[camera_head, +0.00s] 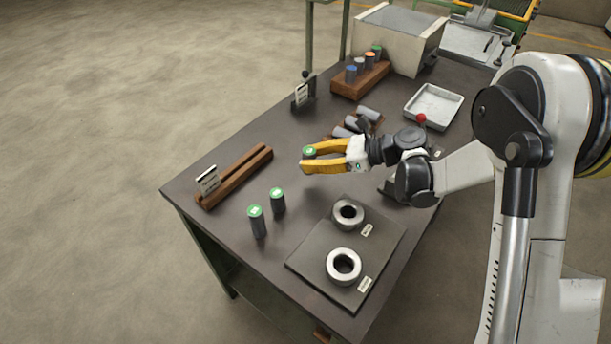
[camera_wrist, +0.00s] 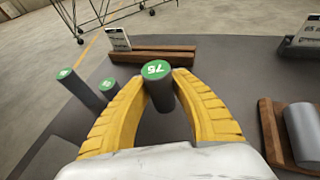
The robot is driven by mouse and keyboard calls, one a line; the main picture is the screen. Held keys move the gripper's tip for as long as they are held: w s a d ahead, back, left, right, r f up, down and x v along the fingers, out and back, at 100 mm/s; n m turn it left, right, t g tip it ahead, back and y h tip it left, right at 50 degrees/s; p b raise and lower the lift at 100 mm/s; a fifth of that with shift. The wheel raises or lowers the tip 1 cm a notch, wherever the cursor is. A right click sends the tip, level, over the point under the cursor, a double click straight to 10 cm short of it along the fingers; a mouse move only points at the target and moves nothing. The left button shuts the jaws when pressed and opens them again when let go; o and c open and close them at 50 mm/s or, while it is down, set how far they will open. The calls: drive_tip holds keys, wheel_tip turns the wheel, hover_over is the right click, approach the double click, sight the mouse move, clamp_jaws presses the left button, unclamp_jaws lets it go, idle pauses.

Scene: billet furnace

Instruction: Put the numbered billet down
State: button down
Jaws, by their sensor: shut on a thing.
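The numbered billet is a dark grey cylinder with a green top (camera_head: 309,151).
A wooden rail rack (camera_head: 240,174) with a card (camera_head: 208,181) lies at the left. A dark plate (camera_head: 312,262) bears two metal rings. Behind are lying grey cylinders (camera_head: 369,114), a wooden block (camera_head: 345,86) with coloured-top billets and a metal tray (camera_head: 450,122). Dark tabletop between rack and gripper is bare.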

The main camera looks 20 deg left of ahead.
drive_tip(key=shift+s+a+f, duration=0.15)
drive_tip(key=shift+a+f, duration=0.25)
drive_tip(key=shift+a, duration=0.15)
drive_tip(key=shift+f+b, duration=1.05)
drive_tip(key=shift+f, duration=0.85)
drive_tip(key=shift+f, duration=0.15)
drive_tip(key=c, duration=1.2)
unclamp_jaws()
drive_tip(key=shift+o, duration=0.2)
drive_tip(key=shift+d+r, duration=0.2)
drive_tip(key=shift+r, duration=0.1)
drive_tip(key=p+v, duration=0.3)
drive_tip(key=v, duration=0.8)
drive_tip(key=shift+d, duration=0.3)
